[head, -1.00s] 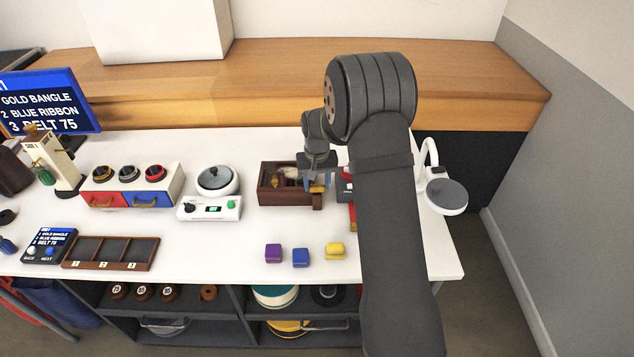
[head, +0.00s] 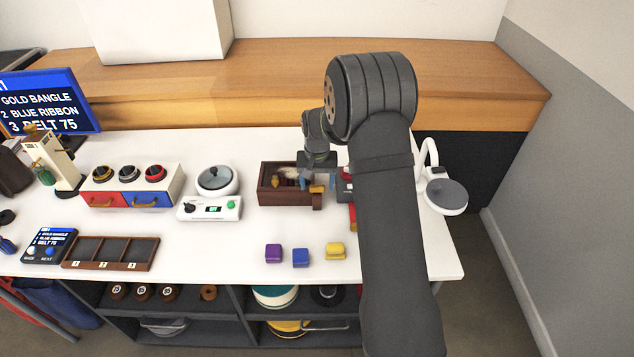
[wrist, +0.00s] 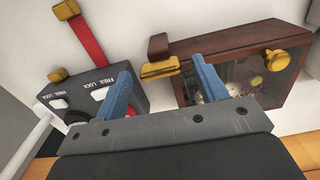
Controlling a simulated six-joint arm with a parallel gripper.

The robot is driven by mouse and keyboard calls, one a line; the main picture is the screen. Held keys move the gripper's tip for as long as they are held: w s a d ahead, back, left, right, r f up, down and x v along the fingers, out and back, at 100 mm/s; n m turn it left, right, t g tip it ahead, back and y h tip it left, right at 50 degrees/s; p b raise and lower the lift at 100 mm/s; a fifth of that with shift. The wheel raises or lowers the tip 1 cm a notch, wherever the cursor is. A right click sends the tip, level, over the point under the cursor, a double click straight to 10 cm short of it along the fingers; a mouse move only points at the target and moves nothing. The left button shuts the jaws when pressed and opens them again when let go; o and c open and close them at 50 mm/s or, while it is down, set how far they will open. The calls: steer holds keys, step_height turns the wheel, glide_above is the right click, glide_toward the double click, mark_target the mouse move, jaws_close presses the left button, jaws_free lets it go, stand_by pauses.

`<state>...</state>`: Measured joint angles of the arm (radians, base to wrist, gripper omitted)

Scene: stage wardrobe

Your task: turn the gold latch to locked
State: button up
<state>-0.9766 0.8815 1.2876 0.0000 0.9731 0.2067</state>
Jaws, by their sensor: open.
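The gold bar (wrist: 160,68), which looks like the gold latch, sits beside a brown block at the corner of a dark wooden box (wrist: 240,43). In the head view the gold bar (head: 317,188) shows at the box's (head: 290,198) front right corner. My gripper (wrist: 163,88) has its two blue fingers spread wide. The bar shows between the fingertips in the wrist view; I cannot tell whether either finger touches it. In the head view my gripper (head: 318,182) is over the box's right end. No lock mark by the bar is readable.
A grey box (wrist: 95,92) with FREE and LOCK labels and a red strap stands close beside the wooden box. Purple, blue and yellow blocks (head: 301,257) lie in front.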

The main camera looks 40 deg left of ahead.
mark_target(317, 185)
step_height(317, 185, up, 17)
steer(key=shift+r, duration=0.2)
stand_by(0.4)
step_height(317, 185, down, 18)
steer(key=shift+r, duration=0.2)
stand_by(0.4)
